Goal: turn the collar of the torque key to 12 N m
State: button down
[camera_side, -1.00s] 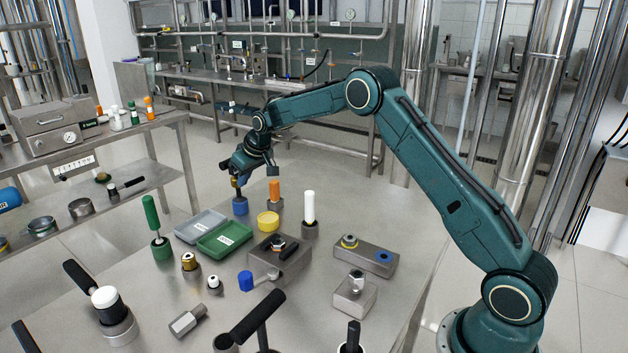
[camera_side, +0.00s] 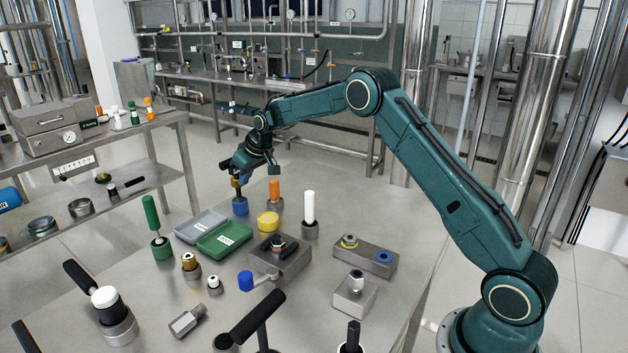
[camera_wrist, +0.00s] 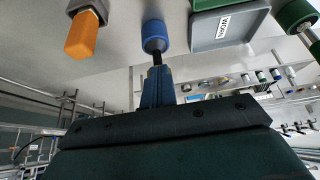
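My gripper (camera_side: 238,180) is at the far left of the table, pointing down over a blue cylinder (camera_side: 240,206). In the wrist view the narrow fingers (camera_wrist: 157,72) are close together on a dark stem (camera_wrist: 157,57). The stem runs into the blue cylinder (camera_wrist: 154,37), which stands on the table. I cannot tell for certain whether this stem and cylinder are the torque key and its collar. No scale or reading for 12 N m is legible. The fingers hide the far end of the stem.
An orange handle (camera_side: 275,189) in a grey socket stands close beside my gripper; it also shows in the wrist view (camera_wrist: 83,36). A yellow cup (camera_side: 268,221), a white post (camera_side: 309,206), a grey tray (camera_side: 187,238) and a green tray (camera_side: 211,250) are near.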

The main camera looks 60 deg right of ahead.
jog(key=shift+d, duration=0.35)
jog(key=shift+s, duration=0.45)
jog(key=shift+r, duration=0.1)
jog(key=shift+r, duration=2.95)
